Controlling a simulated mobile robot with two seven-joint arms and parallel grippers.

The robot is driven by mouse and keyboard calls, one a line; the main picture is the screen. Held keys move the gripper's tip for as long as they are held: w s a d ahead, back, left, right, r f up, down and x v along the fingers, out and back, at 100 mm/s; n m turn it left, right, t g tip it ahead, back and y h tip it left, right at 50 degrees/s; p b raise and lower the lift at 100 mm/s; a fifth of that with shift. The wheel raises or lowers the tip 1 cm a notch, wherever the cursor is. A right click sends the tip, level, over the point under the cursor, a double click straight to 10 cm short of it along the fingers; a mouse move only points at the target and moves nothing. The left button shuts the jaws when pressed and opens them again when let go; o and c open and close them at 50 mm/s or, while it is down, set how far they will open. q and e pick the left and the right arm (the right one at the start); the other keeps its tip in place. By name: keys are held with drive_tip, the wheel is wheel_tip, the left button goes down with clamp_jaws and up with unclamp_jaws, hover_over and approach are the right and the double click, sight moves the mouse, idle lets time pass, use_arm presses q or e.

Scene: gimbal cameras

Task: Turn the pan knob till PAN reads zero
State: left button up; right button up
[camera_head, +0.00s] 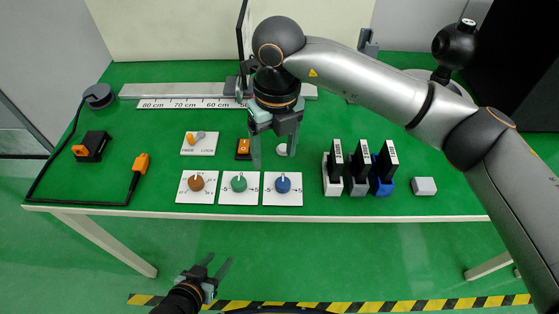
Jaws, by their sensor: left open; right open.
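Three knobs sit on white panels along the table's front: an orange knob (196,183), a green knob (239,182) and a blue knob (283,184). Their small print is too blurred for me to tell which is the pan knob. I cannot make out a PAN reading. My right gripper (275,160) is open, pointing down above the table, behind the green and blue knobs and apart from them. It partly hides a small round white piece (282,150). My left gripper (217,268) is open and empty, low in front of the table.
A ruler rail (185,102) runs along the back. Several upright black pieces (359,166) stand right; a cabled orange plug (139,163) and black box (91,146) lie left.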

sight(282, 182)
drive_tip(key=shift+t+h, duration=0.3)
drive_tip(key=shift+h, duration=0.1)
drive_tip(key=f, duration=0.4)
drive_tip(key=w+d+f, duration=0.1)
drive_tip(key=f, duration=0.6)
drive_tip(key=shift+w+d+f, duration=0.25)
drive_tip(key=shift+f, duration=0.15)
clamp_jaws()
